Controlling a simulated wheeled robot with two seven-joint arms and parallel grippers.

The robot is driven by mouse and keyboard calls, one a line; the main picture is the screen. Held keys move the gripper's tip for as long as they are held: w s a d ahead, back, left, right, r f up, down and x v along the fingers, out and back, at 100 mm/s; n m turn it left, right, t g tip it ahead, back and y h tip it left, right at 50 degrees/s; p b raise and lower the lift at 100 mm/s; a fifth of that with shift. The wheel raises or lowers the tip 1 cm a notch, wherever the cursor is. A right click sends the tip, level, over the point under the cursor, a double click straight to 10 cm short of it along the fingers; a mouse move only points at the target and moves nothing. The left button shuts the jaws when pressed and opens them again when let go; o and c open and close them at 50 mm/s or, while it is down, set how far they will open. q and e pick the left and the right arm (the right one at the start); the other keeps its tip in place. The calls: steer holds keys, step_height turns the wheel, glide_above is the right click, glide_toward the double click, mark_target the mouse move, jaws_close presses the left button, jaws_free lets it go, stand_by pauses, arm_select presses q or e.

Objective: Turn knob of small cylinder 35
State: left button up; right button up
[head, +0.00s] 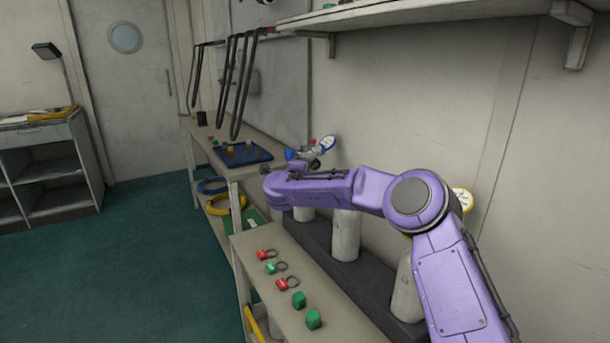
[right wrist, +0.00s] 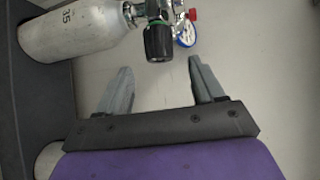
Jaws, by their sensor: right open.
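The small cylinder marked 35 (right wrist: 75,32) shows in the right wrist view at the upper left, a grey bottle with a valve at its end. Its black knob (right wrist: 158,41) with a green ring sits just beyond my right gripper (right wrist: 155,78), roughly in line with the gap between the fingers. The fingers are apart and empty, and do not appear to touch the knob. My own arm hides part of the cylinder row. My left gripper is not in view.
Grey cylinders (head: 345,236) stand in a dark rack (head: 325,262) along the wall. A bench (head: 262,295) in front holds red and green tags and green blocks (head: 299,299). A blue tray (head: 243,153) lies on the far bench. The floor at left is clear.

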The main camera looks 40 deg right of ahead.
steer(key=shift+v, duration=1.9)
